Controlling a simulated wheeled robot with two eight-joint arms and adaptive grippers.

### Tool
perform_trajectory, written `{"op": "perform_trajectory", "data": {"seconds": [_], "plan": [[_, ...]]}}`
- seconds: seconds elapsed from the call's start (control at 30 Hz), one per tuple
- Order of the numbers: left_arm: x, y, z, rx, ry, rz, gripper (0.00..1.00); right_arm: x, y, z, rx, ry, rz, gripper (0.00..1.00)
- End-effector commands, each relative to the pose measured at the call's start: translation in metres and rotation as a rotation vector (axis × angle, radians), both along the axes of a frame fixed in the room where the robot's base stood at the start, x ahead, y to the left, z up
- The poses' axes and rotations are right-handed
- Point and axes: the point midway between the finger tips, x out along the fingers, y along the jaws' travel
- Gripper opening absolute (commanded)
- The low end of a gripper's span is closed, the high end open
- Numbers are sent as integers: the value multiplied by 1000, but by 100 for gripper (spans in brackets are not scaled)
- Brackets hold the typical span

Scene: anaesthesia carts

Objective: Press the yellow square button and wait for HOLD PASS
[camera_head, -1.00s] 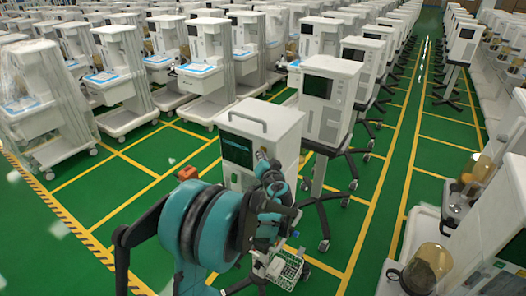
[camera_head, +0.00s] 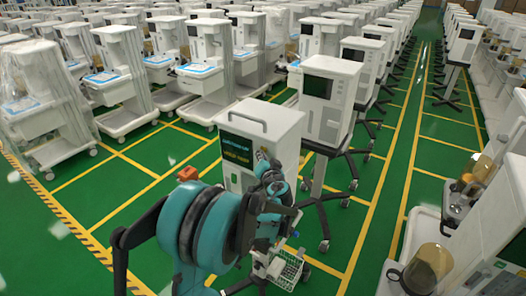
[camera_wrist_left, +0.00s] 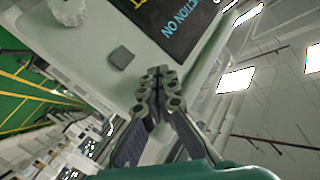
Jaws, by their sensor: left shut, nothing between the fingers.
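The white machine (camera_head: 272,130) with a carry handle stands in front of me, its dark screen (camera_head: 237,150) facing left. In the left wrist view the screen (camera_wrist_left: 178,22) shows cyan letters ending in "CTION ON" and some yellow letters, partly cut off. Beside it on the panel are a dark grey square button (camera_wrist_left: 121,57) and a pale knob (camera_wrist_left: 70,12). I see no yellow button; my fingers may hide it. My left gripper (camera_head: 262,158) is shut and empty, its fingertips (camera_wrist_left: 158,76) at the panel below the screen; contact cannot be told. My right gripper is out of view.
A similar machine (camera_head: 327,98) stands close behind on the right. A small wire basket (camera_head: 287,268) hangs low by the stand. An orange object (camera_head: 188,173) is to the left of the machine. Green floor (camera_head: 120,200) is open at the left.

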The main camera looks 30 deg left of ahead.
Motion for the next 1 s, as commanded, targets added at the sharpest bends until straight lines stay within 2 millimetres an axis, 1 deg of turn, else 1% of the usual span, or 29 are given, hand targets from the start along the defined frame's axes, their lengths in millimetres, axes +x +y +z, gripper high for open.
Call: {"op": "perform_trajectory", "data": {"seconds": [0.2,0.57,1.0], "plan": [[-11,1,-1,0,0,0,0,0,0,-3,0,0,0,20],[-14,1,0,0,0,0,0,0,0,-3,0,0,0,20],[-55,4,0,0,0,1,0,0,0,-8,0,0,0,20]]}}
